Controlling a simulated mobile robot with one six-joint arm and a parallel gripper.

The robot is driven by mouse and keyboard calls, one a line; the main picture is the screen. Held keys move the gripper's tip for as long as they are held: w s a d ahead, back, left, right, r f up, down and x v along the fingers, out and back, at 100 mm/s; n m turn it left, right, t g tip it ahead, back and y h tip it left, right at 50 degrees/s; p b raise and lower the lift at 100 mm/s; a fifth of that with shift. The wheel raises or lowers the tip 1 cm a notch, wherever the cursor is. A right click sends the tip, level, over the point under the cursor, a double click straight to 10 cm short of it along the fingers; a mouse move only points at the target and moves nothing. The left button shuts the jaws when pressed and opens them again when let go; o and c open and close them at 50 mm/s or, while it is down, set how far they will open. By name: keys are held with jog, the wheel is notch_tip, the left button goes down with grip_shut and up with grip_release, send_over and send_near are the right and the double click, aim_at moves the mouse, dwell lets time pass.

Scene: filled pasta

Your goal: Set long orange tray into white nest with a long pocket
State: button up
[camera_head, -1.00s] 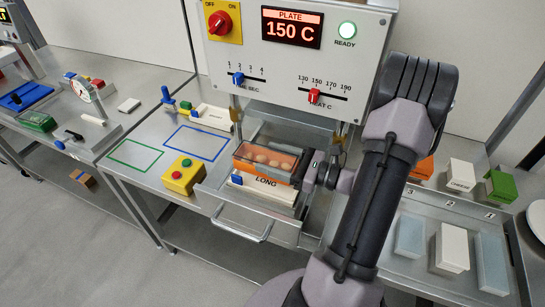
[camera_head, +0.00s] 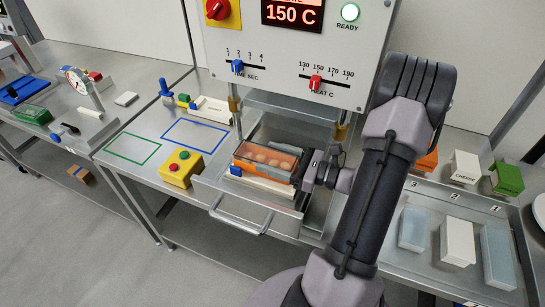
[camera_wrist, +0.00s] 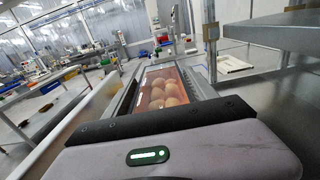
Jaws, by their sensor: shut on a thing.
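The long orange tray (camera_head: 252,166) has a clear top with several round pale pieces inside. It sits over the white nest (camera_head: 268,185) in the pulled-out drawer; I cannot tell whether it is fully down in the pocket. A blue block shows at the nest's left end. My gripper (camera_head: 304,170) is at the tray's right end, shut on it. In the wrist view the tray (camera_wrist: 163,90) reaches away from my gripper, whose fingertips are hidden there.
The drawer (camera_head: 240,208) with its front handle is open under the heated machine (camera_head: 300,60). A yellow button box (camera_head: 181,169) stands left of the drawer. Blue and green outlined areas on the left table are empty. Boxes and pale blocks (camera_head: 457,240) stand at right.

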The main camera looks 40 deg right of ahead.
dwell(0.3)
jog(key=shift+f+b, duration=0.5)
jog(key=shift+f, duration=0.05)
jog(key=shift+f, duration=0.1)
jog(key=shift+f+b, duration=0.35)
jog(key=shift+b, duration=0.05)
jog(key=o, duration=1.9)
jog(key=shift+c, duration=0.2)
jog(key=shift+s, duration=0.15)
jog(key=p+v, duration=0.3)
jog(key=v, duration=1.4)
jog(key=shift+s+d+p, duration=0.1)
jog(key=shift+d+p, duration=0.05)
jog(key=shift+p, duration=0.15)
